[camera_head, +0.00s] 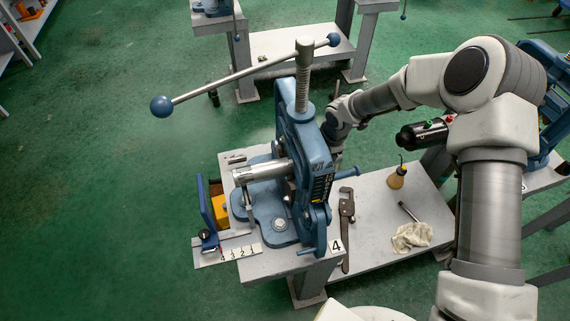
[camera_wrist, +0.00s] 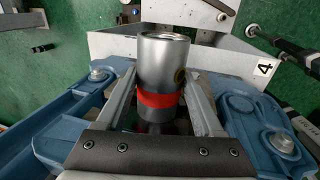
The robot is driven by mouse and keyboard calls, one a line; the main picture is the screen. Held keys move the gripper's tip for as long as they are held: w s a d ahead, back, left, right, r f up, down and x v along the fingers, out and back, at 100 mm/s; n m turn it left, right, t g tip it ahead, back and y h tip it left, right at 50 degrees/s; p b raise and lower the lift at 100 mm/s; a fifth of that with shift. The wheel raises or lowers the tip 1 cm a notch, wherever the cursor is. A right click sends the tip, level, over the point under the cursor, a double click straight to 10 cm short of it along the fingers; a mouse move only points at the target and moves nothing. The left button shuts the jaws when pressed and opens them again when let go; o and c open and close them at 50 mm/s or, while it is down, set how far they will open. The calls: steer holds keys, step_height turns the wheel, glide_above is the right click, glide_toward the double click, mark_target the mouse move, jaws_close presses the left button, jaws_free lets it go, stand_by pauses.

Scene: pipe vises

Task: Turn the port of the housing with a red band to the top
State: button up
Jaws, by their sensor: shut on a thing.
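The housing with a red band (camera_wrist: 158,99) is a silver cylinder with an open far end in the wrist view. A dark round port with a brassy rim (camera_wrist: 180,77) shows on its right side there. My gripper (camera_wrist: 162,82) has one finger on each side of the housing and is shut on it. In the head view a silver cylinder (camera_head: 262,171) sticks out to the left of the blue pipe vise (camera_head: 302,150); no red band shows there. My arm reaches the vise from the right, and the vise hides my fingers in that view.
The vise stands on a grey bench marked 4 (camera_head: 335,246), with its long handle (camera_head: 240,75) above. A blue-sided holder (camera_head: 206,207) is at the left edge. A pipe wrench (camera_head: 346,220), an oil can (camera_head: 397,177) and a rag (camera_head: 411,237) lie to the right.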

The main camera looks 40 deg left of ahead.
steer(key=shift+w+a+p, duration=0.1)
steer(key=shift+p, duration=0.35)
steer(key=shift+a+r+g+h+p, duration=0.1)
steer(key=shift+g+h+p, duration=0.3)
steer(key=shift+g+h, duration=0.4)
steer(key=shift+h, duration=0.1)
steer(key=shift+w+b, duration=0.1)
steer(key=shift+b, duration=0.2)
steer(key=shift+a+f+g+h+b, duration=0.15)
steer(key=shift+f+g+h+b, duration=0.15)
steer(key=shift+h+b, duration=0.1)
steer(key=shift+r, duration=0.1)
steer(key=shift+g+h+b, duration=0.3)
steer(key=shift+b, duration=0.55)
steer(key=shift+w+g+h+b, duration=0.1)
steer(key=shift+g+h+b, duration=0.4)
steer(key=shift+h+b, duration=0.3)
